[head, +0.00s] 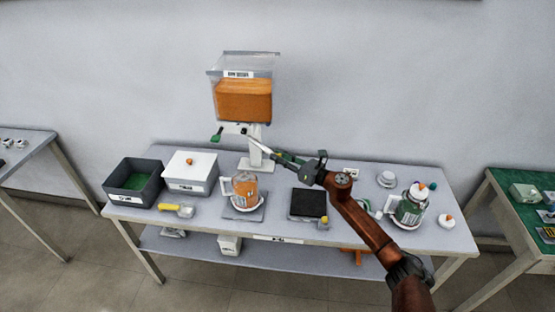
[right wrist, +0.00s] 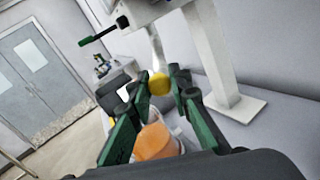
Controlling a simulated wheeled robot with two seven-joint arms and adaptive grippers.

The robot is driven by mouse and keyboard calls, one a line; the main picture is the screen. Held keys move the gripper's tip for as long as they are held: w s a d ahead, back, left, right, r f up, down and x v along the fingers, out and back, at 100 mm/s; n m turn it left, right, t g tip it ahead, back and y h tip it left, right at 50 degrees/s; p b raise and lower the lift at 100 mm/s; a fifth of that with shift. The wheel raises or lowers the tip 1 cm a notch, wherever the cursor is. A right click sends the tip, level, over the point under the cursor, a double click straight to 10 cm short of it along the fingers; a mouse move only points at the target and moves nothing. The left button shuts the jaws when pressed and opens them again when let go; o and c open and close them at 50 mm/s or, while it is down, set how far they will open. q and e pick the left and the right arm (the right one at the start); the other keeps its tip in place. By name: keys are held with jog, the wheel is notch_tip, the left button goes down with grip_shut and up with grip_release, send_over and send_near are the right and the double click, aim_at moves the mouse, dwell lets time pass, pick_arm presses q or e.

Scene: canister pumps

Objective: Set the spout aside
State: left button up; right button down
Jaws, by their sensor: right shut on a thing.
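The spout (head: 262,150) is a pale, slim piece at the tip of my right gripper (head: 285,158), just below the dispenser (head: 242,100) with orange contents. In the right wrist view, a whitish tube (right wrist: 156,48) with a yellow round end (right wrist: 159,84) shows beyond the green-padded fingers of my right gripper (right wrist: 160,98). My right gripper is shut on the spout. I cannot tell whether its far end touches the dispenser. My left gripper is not in view.
An orange-filled canister (head: 245,187) stands below. A dark bin (head: 133,185), white-lidded box (head: 192,171) and yellow-handled scoop (head: 178,210) are at left. A black pad (head: 308,204) lies right of centre. A jar (head: 409,210) stands at right. The dispenser's green lever (head: 217,135) sticks out left.

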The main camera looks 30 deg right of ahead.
jog(key=shift+w+r, duration=0.1)
jog(key=shift+r, duration=0.15)
jog(key=c, duration=2.1)
grip_release()
jog(key=shift+o, duration=0.6)
jog(key=shift+w+f, duration=0.15)
jog(key=shift+o, duration=1.1)
jog(key=shift+d, duration=0.1)
jog(key=shift+s+f, duration=0.1)
jog(key=shift+s, duration=0.1)
jog(key=v, duration=1.2)
jog(key=shift+w, duration=0.15)
